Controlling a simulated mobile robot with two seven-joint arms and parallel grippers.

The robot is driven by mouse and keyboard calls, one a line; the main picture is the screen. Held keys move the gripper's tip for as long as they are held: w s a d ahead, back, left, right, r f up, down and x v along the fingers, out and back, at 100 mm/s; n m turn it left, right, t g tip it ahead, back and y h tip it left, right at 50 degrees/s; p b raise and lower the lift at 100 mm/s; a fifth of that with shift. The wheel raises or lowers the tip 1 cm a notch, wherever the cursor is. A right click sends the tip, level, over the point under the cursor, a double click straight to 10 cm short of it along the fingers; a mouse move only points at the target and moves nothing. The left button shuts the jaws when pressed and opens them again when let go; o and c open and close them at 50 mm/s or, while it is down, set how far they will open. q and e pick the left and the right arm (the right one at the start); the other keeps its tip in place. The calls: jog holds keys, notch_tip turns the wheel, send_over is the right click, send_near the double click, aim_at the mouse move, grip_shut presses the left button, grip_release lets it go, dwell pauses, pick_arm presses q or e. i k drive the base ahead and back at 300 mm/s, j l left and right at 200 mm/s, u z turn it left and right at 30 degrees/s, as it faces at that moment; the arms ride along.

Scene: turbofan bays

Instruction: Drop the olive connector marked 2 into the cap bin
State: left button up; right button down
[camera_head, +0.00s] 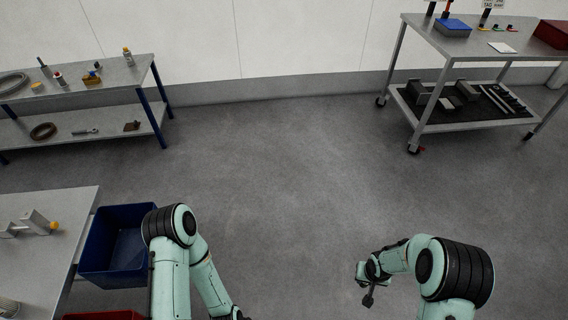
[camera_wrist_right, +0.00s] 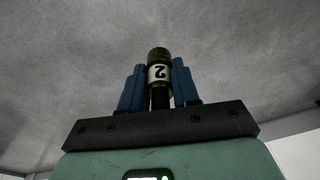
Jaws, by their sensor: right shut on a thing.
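The olive connector (camera_wrist_right: 158,53) has a white band with a dark 2, which appears upside down in the right wrist view. My right gripper (camera_wrist_right: 157,82) is shut on it, with a blue finger on each side. In the head view my right gripper (camera_head: 367,292) hangs over bare floor at the lower right, small and dark; the connector is hard to make out there. A blue open bin (camera_head: 97,262) stands at the lower left, far from my right gripper. No label shows which bin is the cap bin. My left arm runs off the bottom edge, its gripper out of view.
A red bin (camera_head: 103,316) is partly cut off at the bottom. A grey table (camera_head: 40,205) with metal parts stands left of the blue bin. A blue-legged shelf (camera_head: 120,80) and a wheeled cart (camera_head: 450,45) stand behind. The floor (camera_head: 280,170) between is clear.

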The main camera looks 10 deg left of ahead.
aim_at(141, 257)
jog(key=i+l+u, duration=0.1)
jog(key=i, duration=0.4)
jog(key=i+l+u, duration=0.15)
jog(key=i, duration=0.4)
jog(key=u, duration=3)
